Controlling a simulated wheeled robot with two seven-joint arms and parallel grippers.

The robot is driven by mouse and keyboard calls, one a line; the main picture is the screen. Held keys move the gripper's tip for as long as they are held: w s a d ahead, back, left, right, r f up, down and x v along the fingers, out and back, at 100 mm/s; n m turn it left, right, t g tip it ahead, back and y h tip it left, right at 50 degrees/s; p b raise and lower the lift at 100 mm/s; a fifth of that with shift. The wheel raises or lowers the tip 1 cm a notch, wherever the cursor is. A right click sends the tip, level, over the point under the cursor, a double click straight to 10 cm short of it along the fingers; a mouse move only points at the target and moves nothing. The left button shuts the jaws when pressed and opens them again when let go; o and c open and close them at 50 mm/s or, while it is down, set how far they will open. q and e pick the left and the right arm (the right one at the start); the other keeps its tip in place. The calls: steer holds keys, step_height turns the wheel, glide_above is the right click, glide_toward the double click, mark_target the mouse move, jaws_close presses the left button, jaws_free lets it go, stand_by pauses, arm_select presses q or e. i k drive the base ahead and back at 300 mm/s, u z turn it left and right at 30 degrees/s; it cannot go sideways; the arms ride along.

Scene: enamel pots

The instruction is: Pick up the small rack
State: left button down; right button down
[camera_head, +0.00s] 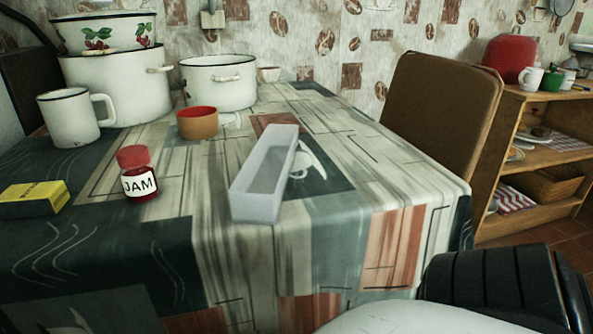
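A long, narrow, pale grey open-topped rack (246,207) lies on the patterned tablecloth, near the middle of the table (330,230). Its short end faces me, close to the table's front edge, and its long side runs away from me. It looks empty. Nothing touches it. Neither of my grippers shows in the head view. Only white and black parts, which look like my own body, show at the bottom right, with no fingers visible.
A jam jar (140,180) and yellow box (35,198) stand left of the rack. Behind are an orange-brown cup (198,125), white mug (68,122) and enamel pots (218,85). A brown chair (440,110) stands behind the table's right side. The cloth right of the rack is clear.

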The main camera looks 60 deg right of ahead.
mark_target(257, 195)
steer(key=k, duration=0.2)
steer(key=z, duration=1.55)
steer(key=i, duration=0.3)
steer(key=z, duration=0.6)
